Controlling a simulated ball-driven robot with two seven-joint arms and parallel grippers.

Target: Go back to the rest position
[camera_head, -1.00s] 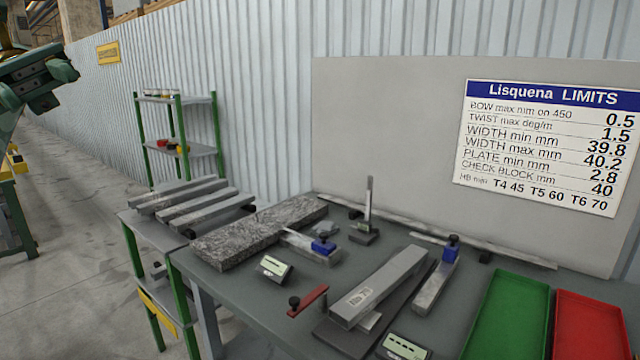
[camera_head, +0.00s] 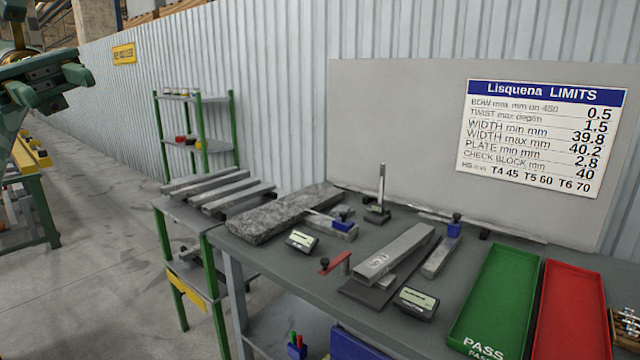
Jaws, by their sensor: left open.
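My left gripper (camera_head: 62,88) is at the upper left of the head view, raised in the air well away from the table. Its green fingers are apart and nothing shows between them. My right gripper is outside the view. On the grey runout table (camera_head: 290,285) a metal bar (camera_head: 400,250) lies on a dark plate (camera_head: 365,293). A granite slab (camera_head: 280,212) lies at the table's left end. An upright gauge stand (camera_head: 380,195) is behind the bar, and two small display units (camera_head: 301,240) and (camera_head: 415,303) sit nearby.
A green PASS tray (camera_head: 497,300) and a red tray (camera_head: 570,310) lie at the table's right. Several bars rest on a side stand (camera_head: 185,212) to the left. A shelf rack (camera_head: 235,135) stands by the corrugated wall. The floor (camera_head: 110,200) at left is open.

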